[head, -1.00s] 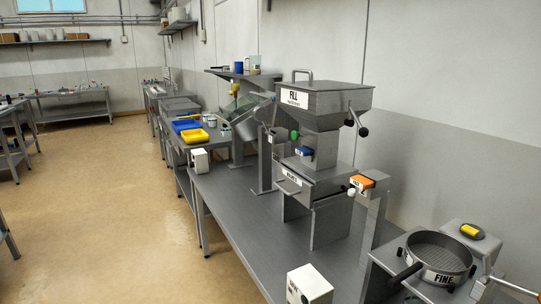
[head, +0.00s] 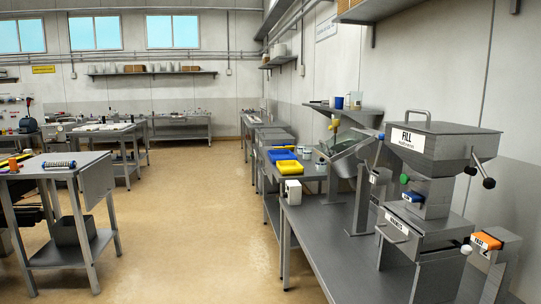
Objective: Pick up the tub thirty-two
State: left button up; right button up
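I cannot make out a tub marked thirty-two. A few small pale containers (head: 307,153) stand beside the trays on the far part of the right-hand bench; they are too small to read. Neither of my grippers is in view.
A FILL hopper machine (head: 440,142) stands on the long grey bench (head: 318,238) at right. A yellow tray (head: 285,167) and a blue tray (head: 281,155) lie farther along. A small table (head: 48,171) with a grey bin (head: 76,230) below stands left. The aisle floor (head: 195,215) is clear.

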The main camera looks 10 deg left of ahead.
aim_at(307, 151)
jog(key=i+j+u, duration=0.4)
jog(key=i, duration=0.3)
jog(key=i+u, duration=0.4)
jog(key=i, duration=0.95)
jog(key=i+j+z, duration=0.1)
jog(key=i, duration=0.55)
jog(key=i+j, duration=0.15)
jog(key=i, duration=0.5)
jog(key=i+z, duration=0.4)
jog(key=i+j+z, duration=0.2)
jog(key=z, duration=0.25)
jog(key=i+j+z, duration=0.25)
jog(key=z, duration=0.15)
jog(key=i+j+z, duration=0.2)
jog(key=j+z, duration=0.2)
jog(key=i+j+z, duration=0.15)
jog(key=j+z, duration=0.3)
jog(key=l, duration=0.1)
